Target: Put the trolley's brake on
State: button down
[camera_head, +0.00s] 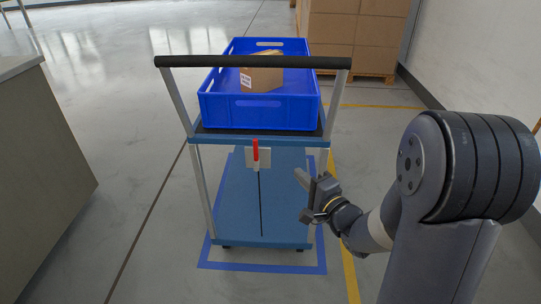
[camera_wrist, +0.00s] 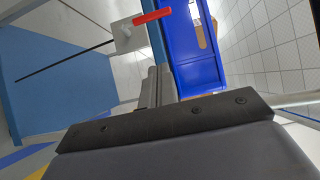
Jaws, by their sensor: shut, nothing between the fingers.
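The trolley (camera_head: 235,213) has blue shelves, grey posts and a black push handle. Its brake lever (camera_head: 256,153) has a red grip, pointing upright, on a pale plate (camera_head: 264,158) at the near edge of the top shelf. A thin dark rod runs down from it. My gripper (camera_head: 301,177) is shut and empty, to the right of the lever and a little lower, apart from it. In the wrist view, the red lever (camera_wrist: 152,16) and its plate (camera_wrist: 130,36) show at the top, beyond my shut fingers (camera_wrist: 158,88).
A blue crate (camera_head: 217,111) with a cardboard box (camera_head: 262,78) sits on the top shelf. Blue tape (camera_head: 262,268) outlines the floor around the trolley. Stacked cartons (camera_head: 362,38) stand behind. A grey counter (camera_head: 40,150) is at left; floor between it and the trolley is clear.

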aim_at(257, 152)
jog(key=s+a+b+x, duration=0.1)
jog(key=b+x, duration=0.3)
jog(key=x, duration=0.9)
jog(key=shift+s+a, duration=0.3)
jog(key=shift+a, duration=0.35)
